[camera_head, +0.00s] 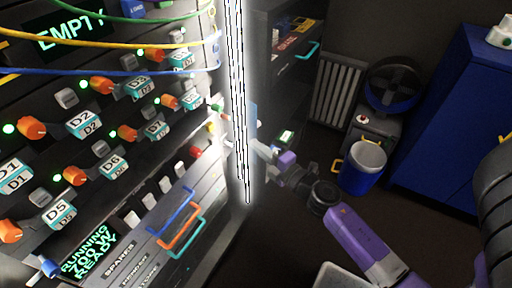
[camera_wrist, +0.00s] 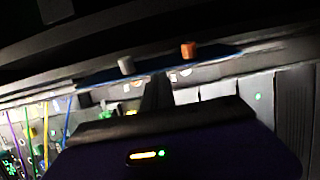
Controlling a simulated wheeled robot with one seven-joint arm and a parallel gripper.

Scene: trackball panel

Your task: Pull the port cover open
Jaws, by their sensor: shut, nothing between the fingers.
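I cannot pick out the port cover for sure in either view. A narrow blue plate edge (camera_head: 252,116) shows just past the bright right edge of the rack, by my gripper. In the wrist view a dark blue strip (camera_wrist: 215,55) carries a grey knob (camera_wrist: 126,65) and an orange knob (camera_wrist: 189,50). My gripper (camera_head: 262,150) is at the rack's right edge, partly hidden by the glare. In the wrist view its dark fingers (camera_wrist: 158,92) are together and empty, pointing towards the strip. I cannot tell whether they touch anything.
The rack at left holds orange knobs (camera_head: 32,127), labelled modules and a status screen (camera_head: 88,252). Colored cables cross its top. Blue, orange and teal handles (camera_head: 182,238) stick out low down. A blue bin (camera_head: 363,170) and a blue cabinet (camera_head: 440,120) stand right. Dark floor lies between.

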